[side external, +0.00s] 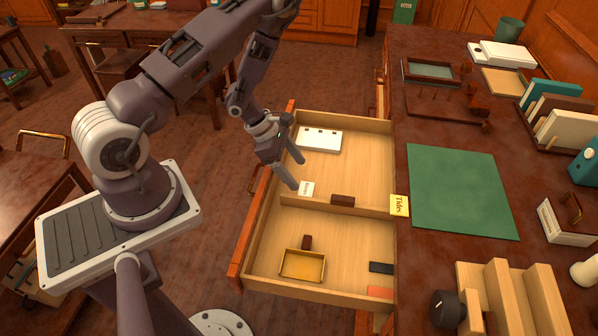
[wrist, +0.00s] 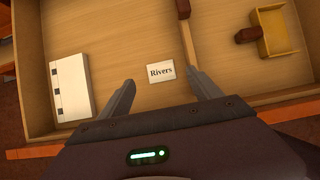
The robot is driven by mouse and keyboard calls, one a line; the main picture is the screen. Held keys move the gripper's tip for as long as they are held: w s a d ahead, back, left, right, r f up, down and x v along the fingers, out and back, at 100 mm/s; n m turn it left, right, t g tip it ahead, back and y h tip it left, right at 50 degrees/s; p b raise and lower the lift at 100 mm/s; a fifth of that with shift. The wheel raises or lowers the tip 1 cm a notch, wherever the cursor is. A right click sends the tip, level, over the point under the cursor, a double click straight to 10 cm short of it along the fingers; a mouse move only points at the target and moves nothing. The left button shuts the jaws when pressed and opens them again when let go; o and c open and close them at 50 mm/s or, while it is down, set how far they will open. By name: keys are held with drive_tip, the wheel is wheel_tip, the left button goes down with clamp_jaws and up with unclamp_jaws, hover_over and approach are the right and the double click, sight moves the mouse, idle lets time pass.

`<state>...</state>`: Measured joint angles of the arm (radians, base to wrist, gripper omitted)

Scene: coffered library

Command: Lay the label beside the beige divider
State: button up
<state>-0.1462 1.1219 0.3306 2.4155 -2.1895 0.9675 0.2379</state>
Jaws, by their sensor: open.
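A small white label reading "Rivers" (side external: 307,188) lies on the floor of the open drawer's upper compartment, near the beige divider (side external: 372,210). In the wrist view the label (wrist: 160,71) lies just ahead of my fingertips and across the gap between them, with the divider (wrist: 188,45) to its right. My gripper (side external: 297,173) is open and empty, pointing down into the upper compartment. Its fingers (wrist: 162,82) are spread wider than the label; I cannot tell their exact height above the floor. A yellow label reading "Tides" (side external: 399,205) sits at the divider's right end.
The upper compartment holds a white punched box or pad (side external: 319,140) and a dark brown block (side external: 343,201) by the divider. The lower compartment holds a yellow tray (side external: 302,266), a small brown block, a black and an orange piece. The drawer walls (side external: 256,225) stand around.

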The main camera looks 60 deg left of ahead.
drive_tip(key=shift+s+a+r, duration=0.45)
drive_tip(key=shift+r, duration=0.15)
drive_tip(key=shift+s+a+r, duration=0.4)
drive_tip(key=shift+r, duration=0.2)
drive_tip(key=v, duration=0.7)
drive_tip(key=d+r+m+g+h, duration=0.1)
drive_tip(key=d+r+m+h, duration=0.2)
drive_tip(key=d+r+m, duration=1.2)
drive_tip(key=s+d+r+m+y, duration=0.2)
drive_tip(key=s+d+r+m, duration=0.35)
drive_tip(key=s+r, duration=0.35)
drive_tip(key=s+a+r+m+t+y, duration=0.2)
drive_tip(key=s+a+m+y, duration=0.3)
drive_tip(key=a+m, duration=0.1)
drive_tip(key=shift+s+r, duration=0.4)
drive_tip(key=shift+m, duration=0.25)
drive_tip(key=shift+c, duration=0.2)
